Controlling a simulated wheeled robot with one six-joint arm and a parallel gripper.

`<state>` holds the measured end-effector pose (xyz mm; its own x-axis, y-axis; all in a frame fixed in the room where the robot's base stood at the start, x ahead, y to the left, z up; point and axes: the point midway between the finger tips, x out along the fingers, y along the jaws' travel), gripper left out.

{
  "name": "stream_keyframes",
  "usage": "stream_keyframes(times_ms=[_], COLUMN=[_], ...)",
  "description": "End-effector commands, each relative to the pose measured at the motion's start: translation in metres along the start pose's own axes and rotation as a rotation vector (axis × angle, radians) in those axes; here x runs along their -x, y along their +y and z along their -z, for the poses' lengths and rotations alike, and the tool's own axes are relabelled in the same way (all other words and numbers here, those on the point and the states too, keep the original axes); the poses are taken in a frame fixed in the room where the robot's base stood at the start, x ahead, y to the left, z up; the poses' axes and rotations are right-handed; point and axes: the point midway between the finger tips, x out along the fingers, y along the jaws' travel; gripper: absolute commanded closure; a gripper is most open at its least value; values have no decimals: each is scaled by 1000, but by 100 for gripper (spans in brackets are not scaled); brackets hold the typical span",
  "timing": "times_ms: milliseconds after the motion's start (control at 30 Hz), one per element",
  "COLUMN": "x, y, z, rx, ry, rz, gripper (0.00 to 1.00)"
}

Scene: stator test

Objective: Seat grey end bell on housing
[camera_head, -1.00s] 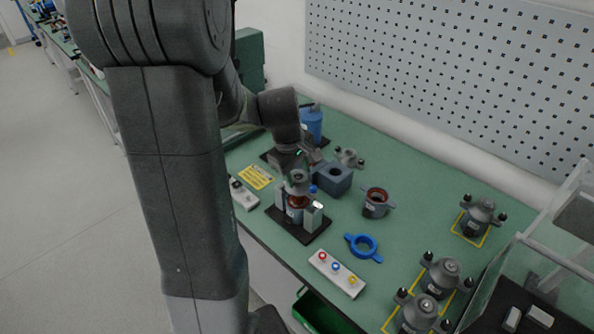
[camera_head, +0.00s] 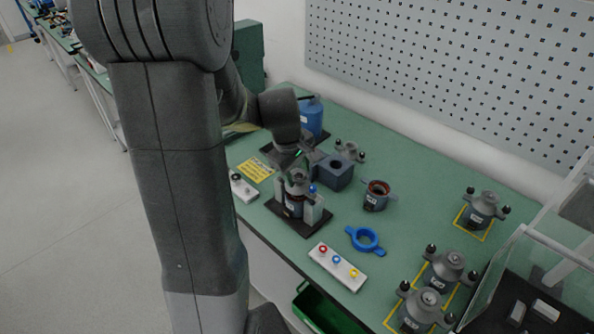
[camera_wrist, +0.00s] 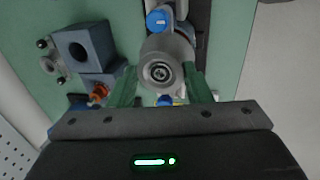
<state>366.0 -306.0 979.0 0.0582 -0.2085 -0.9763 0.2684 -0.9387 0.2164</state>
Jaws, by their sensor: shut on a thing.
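My gripper (camera_head: 298,168) is shut on the grey end bell (camera_head: 298,179) above the fixture. In the wrist view the end bell (camera_wrist: 160,72) sits between the two green fingers, its round top and centre bore facing the camera. The dark housing (camera_head: 293,205) stands upright in the fixture, directly below the end bell. The fixture has a black base (camera_head: 313,221), grey side posts and blue knobs. The end bell appears on or very close to the housing's top; I cannot tell whether it is fully down. The end bell hides most of the housing in the wrist view.
A blue-grey block with a hole (camera_head: 335,172) stands close behind the fixture. Another housing with copper windings (camera_head: 376,195), a blue two-handled ring (camera_head: 365,240) and a button box (camera_head: 337,266) lie to the right. Several finished-looking grey units stand at the far right (camera_head: 482,208).

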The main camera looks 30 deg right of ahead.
Motion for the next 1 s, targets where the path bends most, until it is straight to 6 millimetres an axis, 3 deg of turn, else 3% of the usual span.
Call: stream_keyframes(times_ms=[500, 767, 800, 900, 1000], x=[-22, -23, -23, -23, -23], y=[-5, -5, -5, -5, -5], z=[0, 0, 0, 0, 0], rx=[0, 0, 0, 0, 0], ry=[-1, 0, 0, 0, 0], rz=[0, 0, 0, 0, 0], gripper=[88, 88, 53, 34, 30])
